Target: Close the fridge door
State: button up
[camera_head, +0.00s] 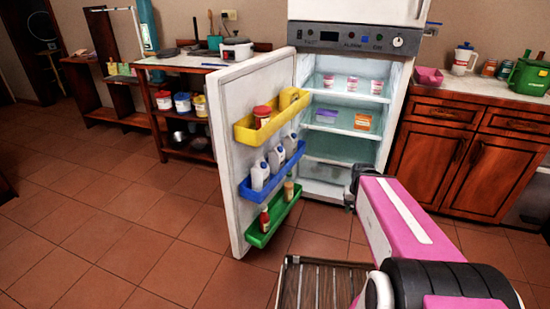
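The white fridge door (226,106) stands wide open, swung out to the left and toward me. Its inner side carries a yellow bin (272,123), a blue bin (271,176) and a green bin (274,219), with jars and bottles in them. The fridge (394,112) is open behind it, with small packages on its glass shelves. My pink arm reaches in from the lower right. My gripper (352,186) is at its far end, in front of the fridge's lower right side and apart from the door. It is small and dark, and its fingers cannot be made out.
A slatted rack (318,284) is in front at the bottom. Wooden cabinets (454,149) with a counter stand right of the fridge. A wooden shelf unit (185,118) with pots stands behind the door on the left. The tiled floor (110,230) left of the door is clear.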

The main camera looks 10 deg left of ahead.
aim_at(231, 93)
jog(key=j+z, duration=0.25)
jog(key=j, duration=0.2)
jog(key=k+j+z, duration=0.2)
jog(key=j, duration=0.2)
jog(key=j+z, duration=0.25)
jog(key=j, duration=0.2)
jog(key=k+j, duration=0.15)
jog(key=j, duration=0.25)
jog(key=k+j, duration=0.1)
jog(key=j, duration=0.3)
jog(key=k+j+z, duration=0.1)
jog(key=j, duration=0.25)
jog(key=k+j, duration=0.2)
jog(key=j, duration=0.2)
jog(key=k+j, duration=0.15)
jog(key=j, duration=0.2)
jog(key=k+j, duration=0.15)
jog(key=j, duration=0.25)
jog(key=z, duration=0.05)
